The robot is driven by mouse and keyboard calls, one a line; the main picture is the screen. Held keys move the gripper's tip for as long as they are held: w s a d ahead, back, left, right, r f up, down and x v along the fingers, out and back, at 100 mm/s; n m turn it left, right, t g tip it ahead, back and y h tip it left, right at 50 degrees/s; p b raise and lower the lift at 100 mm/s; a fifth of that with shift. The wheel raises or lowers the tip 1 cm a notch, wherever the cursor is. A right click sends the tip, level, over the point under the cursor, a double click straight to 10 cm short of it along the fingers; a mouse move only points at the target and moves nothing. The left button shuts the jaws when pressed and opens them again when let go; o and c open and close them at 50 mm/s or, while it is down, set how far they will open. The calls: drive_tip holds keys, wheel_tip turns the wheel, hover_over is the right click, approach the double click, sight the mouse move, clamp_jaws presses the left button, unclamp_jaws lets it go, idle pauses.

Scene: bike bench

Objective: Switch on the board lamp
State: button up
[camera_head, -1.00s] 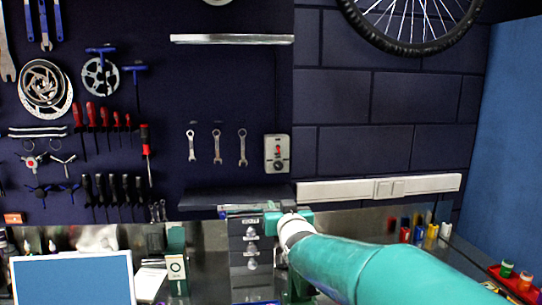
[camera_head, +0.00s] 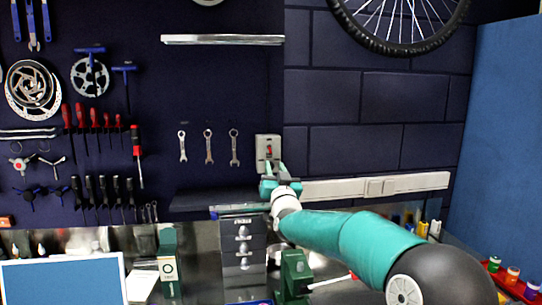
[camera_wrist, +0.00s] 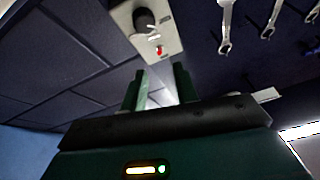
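The lamp is probably the long pale bar (camera_head: 222,39) high on the dark board; I cannot tell if it is lit. A grey switch box (camera_head: 262,142) sits below it to the right, with a red toggle (camera_head: 268,151). The wrist view shows the box (camera_wrist: 172,38) with the red toggle (camera_wrist: 159,50) and a black knob (camera_wrist: 144,20). My gripper (camera_head: 274,172) is in front of the box's lower part and hides the knob in the head view. In the wrist view its two fingers (camera_wrist: 160,82) are apart and empty, pointing at the toggle side of the box.
Several wrenches (camera_head: 208,147) hang left of the box. A dark shelf (camera_head: 215,199) juts out below them, and a white socket rail (camera_head: 340,188) runs right of my gripper. A green vise-like tool (camera_head: 295,275) stands on the bench under my arm.

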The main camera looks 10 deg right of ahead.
sight(270, 150)
drive_tip(key=x, duration=0.7)
drive_tip(key=shift+w, duration=0.3)
drive_tip(key=shift+r, duration=0.1)
clamp_jaws()
